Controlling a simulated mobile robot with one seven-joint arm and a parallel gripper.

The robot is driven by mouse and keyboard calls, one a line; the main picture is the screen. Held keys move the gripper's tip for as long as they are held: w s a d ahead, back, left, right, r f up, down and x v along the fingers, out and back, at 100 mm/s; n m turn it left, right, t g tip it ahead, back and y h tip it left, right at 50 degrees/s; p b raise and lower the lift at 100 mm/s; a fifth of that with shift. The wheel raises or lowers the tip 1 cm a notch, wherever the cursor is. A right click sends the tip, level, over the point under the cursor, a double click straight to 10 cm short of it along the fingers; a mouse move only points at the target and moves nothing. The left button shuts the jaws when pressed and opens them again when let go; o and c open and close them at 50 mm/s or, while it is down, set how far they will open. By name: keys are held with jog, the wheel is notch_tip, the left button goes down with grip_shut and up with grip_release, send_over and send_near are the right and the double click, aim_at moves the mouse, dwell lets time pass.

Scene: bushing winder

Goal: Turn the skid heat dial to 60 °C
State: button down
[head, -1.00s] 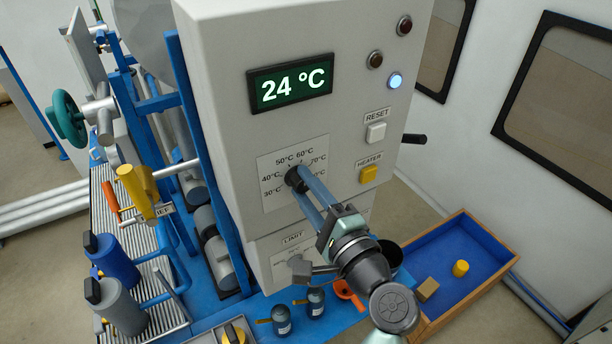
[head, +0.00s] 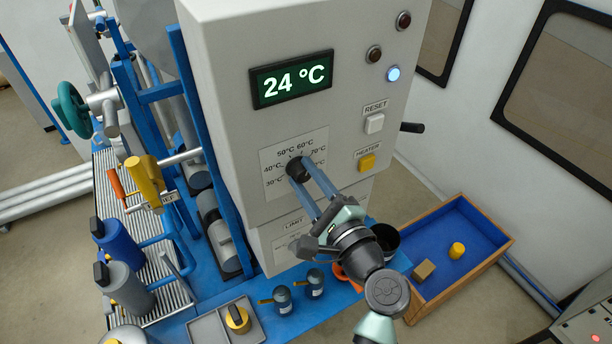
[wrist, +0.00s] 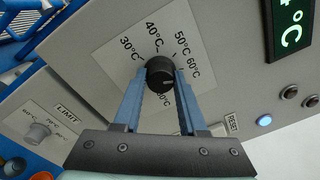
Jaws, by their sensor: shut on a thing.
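The skid heat dial is a round black knob (head: 297,168) on a white scale plate on the grey cabinet, marked from 30 °C up past 70 °C. It also shows in the wrist view (wrist: 160,74). My gripper (head: 306,170) is shut on the knob, with its two blue fingers on either side of it in the wrist view (wrist: 160,84). The knob's pointer setting is too small to read for certain. The green display (head: 291,78) above reads 24 °C.
Right of the dial are the yellow HEATER button (head: 367,162) and the white RESET button (head: 375,123). The LIMIT dial (wrist: 38,132) sits on a lower panel. A blue-lined wooden tray (head: 478,215) stands at lower right. A blue lamp (head: 393,74) is lit.

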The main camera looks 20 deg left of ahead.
jog(key=shift+c, duration=2.3)
grip_release()
jog(key=b+v, duration=0.4)
jog(key=v, duration=0.9)
jog(key=shift+b, duration=0.4)
